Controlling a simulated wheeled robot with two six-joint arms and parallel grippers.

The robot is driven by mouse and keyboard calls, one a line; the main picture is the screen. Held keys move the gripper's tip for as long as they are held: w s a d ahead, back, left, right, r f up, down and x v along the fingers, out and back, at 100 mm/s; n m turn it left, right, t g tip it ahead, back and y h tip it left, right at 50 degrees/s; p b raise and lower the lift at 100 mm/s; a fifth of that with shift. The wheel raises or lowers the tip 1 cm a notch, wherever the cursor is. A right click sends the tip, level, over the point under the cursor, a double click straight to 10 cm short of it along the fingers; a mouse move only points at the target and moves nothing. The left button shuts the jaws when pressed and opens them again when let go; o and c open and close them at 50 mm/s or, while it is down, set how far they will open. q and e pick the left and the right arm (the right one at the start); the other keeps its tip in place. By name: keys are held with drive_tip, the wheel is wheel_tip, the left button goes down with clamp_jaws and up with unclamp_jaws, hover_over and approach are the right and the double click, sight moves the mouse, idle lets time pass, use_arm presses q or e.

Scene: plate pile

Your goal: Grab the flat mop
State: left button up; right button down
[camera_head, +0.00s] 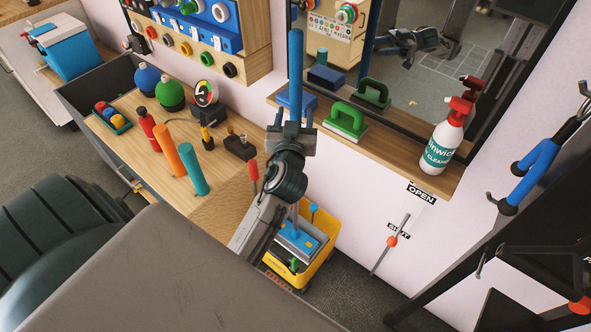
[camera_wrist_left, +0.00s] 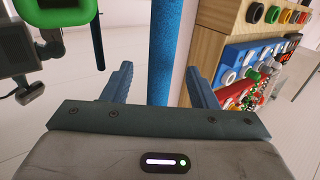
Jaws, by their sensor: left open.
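The flat mop has a long blue handle (camera_head: 296,75) standing upright beside the wooden shelf. Its lower pole and blue head (camera_head: 299,240) are down in a yellow bucket (camera_head: 322,258). My left gripper (camera_head: 291,127) is open at the handle's lower part, and my arm hides some of the pole below it. In the left wrist view the blue handle (camera_wrist_left: 164,45) stands between the two open fingers of my left gripper (camera_wrist_left: 159,78), with a visible gap on each side. My right gripper is not in view.
A shelf (camera_head: 440,183) with a green-handled pad (camera_head: 345,121) and a spray bottle (camera_head: 440,146) lies right of the handle, below a mirror. A wooden workbench (camera_head: 225,190) with bottles and bulbs stands at left. A panel of knobs (camera_head: 200,30) is behind.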

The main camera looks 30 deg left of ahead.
sight(296, 110)
use_arm(q)
drive_tip(key=shift+w+a, duration=0.35)
drive_tip(key=shift+w, duration=0.3)
drive_tip(key=p+x, duration=0.3)
drive_tip(key=x, duration=0.1)
drive_tip(key=shift+w+a+f, duration=0.25)
drive_tip(key=shift+w, duration=0.15)
drive_tip(key=shift+c, duration=0.2)
drive_tip(key=shift+s+d, duration=0.1)
drive_tip(key=c, duration=0.4)
clamp_jaws()
